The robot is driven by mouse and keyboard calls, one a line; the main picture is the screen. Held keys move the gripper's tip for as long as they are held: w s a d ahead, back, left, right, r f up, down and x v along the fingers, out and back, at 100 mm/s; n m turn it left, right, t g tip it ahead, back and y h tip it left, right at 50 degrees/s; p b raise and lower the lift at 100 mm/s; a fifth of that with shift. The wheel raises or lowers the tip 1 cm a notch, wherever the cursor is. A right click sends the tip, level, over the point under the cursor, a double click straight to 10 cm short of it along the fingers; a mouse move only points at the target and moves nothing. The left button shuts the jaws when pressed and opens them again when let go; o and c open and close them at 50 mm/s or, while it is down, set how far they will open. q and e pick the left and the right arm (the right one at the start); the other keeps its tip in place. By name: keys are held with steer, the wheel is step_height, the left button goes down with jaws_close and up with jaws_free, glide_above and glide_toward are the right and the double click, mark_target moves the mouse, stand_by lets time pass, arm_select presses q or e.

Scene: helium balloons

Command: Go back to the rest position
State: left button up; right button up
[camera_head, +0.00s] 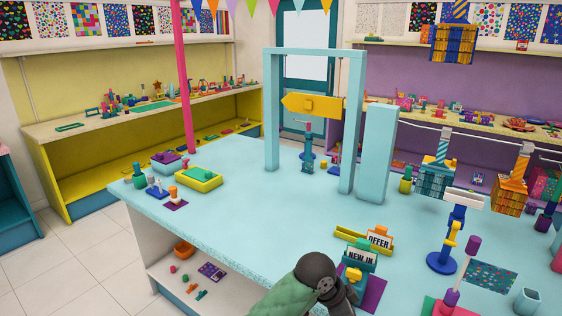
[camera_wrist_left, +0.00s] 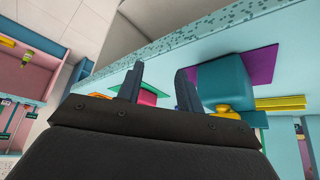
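My left gripper (camera_head: 341,298) is at the bottom of the head view, at the table's front edge, just left of the NEW IN sign (camera_head: 362,257). In the left wrist view the two fingers of my left gripper (camera_wrist_left: 158,88) stand apart with nothing held between them. Behind the fingers are a pink and green item (camera_wrist_left: 148,97) and a teal block (camera_wrist_left: 222,82) on a purple mat. My right gripper is in neither view.
The pale blue table (camera_head: 240,225) has much free surface in its middle. An OFFER sign (camera_head: 378,240) stands behind NEW IN.

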arm_select(q)
steer(key=s+a+f+n+t, duration=0.1)
steer(key=s+a+f+n, duration=0.25)
steer(key=a, duration=0.35)
steer(key=s+a+f+n+t+y, duration=0.1)
steer(key=s+a+f+n, duration=0.25)
steer(key=a, duration=0.25)
steer(key=s+a+f+n+t, duration=0.1)
steer(key=s+a+f+n, duration=0.1)
steer(key=a+f, duration=0.4)
steer(key=s+a+f+n+y, duration=0.2)
steer(key=s+a+n+y, duration=0.1)
steer(key=s+a, duration=0.55)
steer(key=s+a+f+n+y, duration=0.25)
steer(key=s+a, duration=0.35)
steer(key=a, duration=0.5)
steer(key=s+d+f+g, duration=0.1)
steer(key=s+f, duration=0.1)
steer(key=f, duration=1.7)
steer(key=s+d+f+g+h, duration=0.1)
steer(key=s+d+f, duration=0.1)
steer(key=f, duration=1.7)
steer(key=shift+s+d, duration=0.3)
steer(key=shift+s, duration=0.05)
steer(key=shift+f, duration=0.1)
